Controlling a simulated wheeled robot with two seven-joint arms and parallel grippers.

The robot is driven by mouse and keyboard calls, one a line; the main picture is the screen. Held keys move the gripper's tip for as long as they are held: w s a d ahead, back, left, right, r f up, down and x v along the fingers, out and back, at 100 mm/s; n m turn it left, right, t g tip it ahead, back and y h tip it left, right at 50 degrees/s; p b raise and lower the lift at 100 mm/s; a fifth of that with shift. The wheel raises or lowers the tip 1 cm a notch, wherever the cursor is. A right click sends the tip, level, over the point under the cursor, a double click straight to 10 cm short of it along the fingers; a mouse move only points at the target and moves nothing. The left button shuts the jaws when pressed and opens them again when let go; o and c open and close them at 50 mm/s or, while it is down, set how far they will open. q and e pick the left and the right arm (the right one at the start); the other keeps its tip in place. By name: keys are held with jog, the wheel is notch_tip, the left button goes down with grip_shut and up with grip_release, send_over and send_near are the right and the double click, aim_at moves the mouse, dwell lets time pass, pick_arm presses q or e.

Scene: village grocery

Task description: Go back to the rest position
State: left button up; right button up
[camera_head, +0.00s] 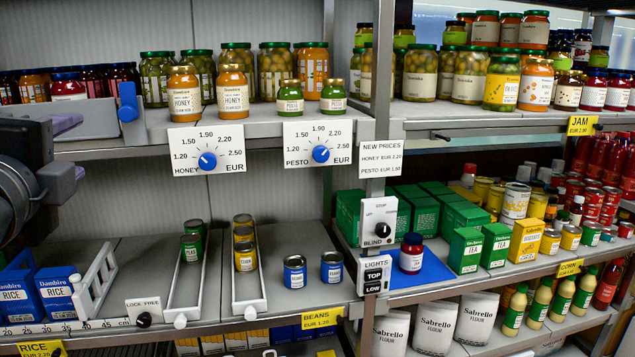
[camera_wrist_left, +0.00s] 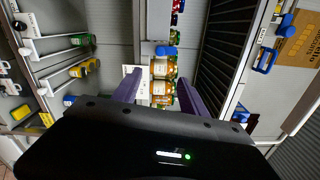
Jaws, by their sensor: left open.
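My left gripper (camera_head: 72,148) comes in from the left edge of the head view, in front of the upper shelf. Its purple fingers are apart with nothing held between them. In the left wrist view the open fingers (camera_wrist_left: 158,94) frame jars (camera_wrist_left: 163,68) on a shelf that lie beyond the fingertips; the view is rotated. My right gripper is in neither view.
Honey jars (camera_head: 233,92) and pesto jars (camera_head: 290,100) stand along the upper shelf edge above dial signs (camera_head: 207,150). Below are rice boxes (camera_head: 55,290), can chutes (camera_head: 187,275) and blue cans (camera_head: 295,272). A red jar (camera_head: 411,254) stands on a blue mat (camera_head: 436,268).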

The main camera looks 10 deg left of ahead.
pick_arm(q)
jog(key=w+d+f+n+h, duration=0.5)
jog(key=w+d+f+h, duration=0.2)
jog(key=w+d+f, duration=0.45)
jog(key=w+d+f+n+g+h+p, duration=0.1)
jog(key=w+d+f+n+g, duration=0.2)
jog(key=f, duration=0.9)
jog(key=w+d+f+n+g+h+p, duration=0.2)
jog(key=w+d+f+n, duration=0.15)
jog(key=f, duration=0.75)
jog(key=s+d+f+n+g+p, duration=0.1)
jog(key=s+d+f+n+g, duration=0.15)
jog(key=f, duration=0.55)
jog(key=s+d+f+n+g, duration=0.1)
jog(key=s+f, duration=0.2)
jog(key=f, duration=0.6)
jog(key=s+d+f+n+g+p, duration=0.1)
jog(key=s+d+f+n+g, duration=0.15)
jog(key=f, duration=0.55)
jog(key=s+d+f+g+p, duration=0.1)
jog(key=s+f+g, duration=0.1)
jog(key=s+f, duration=0.5)
jog(key=s+d+f+g+p, duration=0.1)
jog(key=s+f, duration=0.6)
jog(key=s, duration=0.7)
jog(key=shift+s+d+g, duration=0.2)
jog(key=shift+d+g, duration=0.25)
jog(key=shift+g, duration=0.75)
jog(key=shift+n, duration=0.25)
jog(key=shift+c, duration=0.5)
